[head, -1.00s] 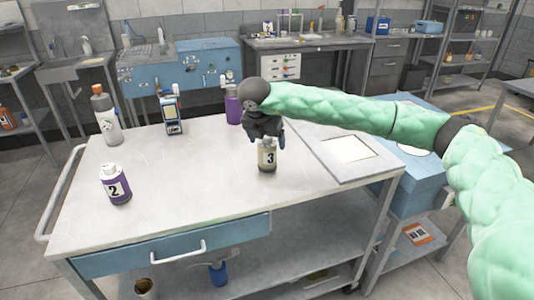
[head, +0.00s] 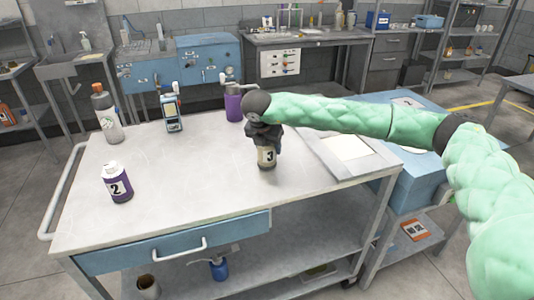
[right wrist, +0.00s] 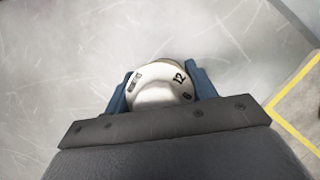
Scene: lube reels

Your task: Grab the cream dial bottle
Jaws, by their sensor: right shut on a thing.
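The cream bottle (head: 267,157) with a "3" on its label stands upright on the grey worktable (head: 190,190), right of its middle. My right gripper (head: 266,143) comes down over it from above and is shut on its top. In the right wrist view the bottle's pale dial cap (right wrist: 160,92), with "12" and "6" on it, sits between the two blue fingers. The gripper hides the bottle's upper part in the head view. My left gripper is not in view.
A purple bottle marked "2" (head: 116,183) stands at the front left. A grey bottle with an orange cap (head: 106,115), a blue handheld device (head: 171,112) and a purple cylinder (head: 234,104) stand along the back. A flat panel (head: 345,148) lies to the right.

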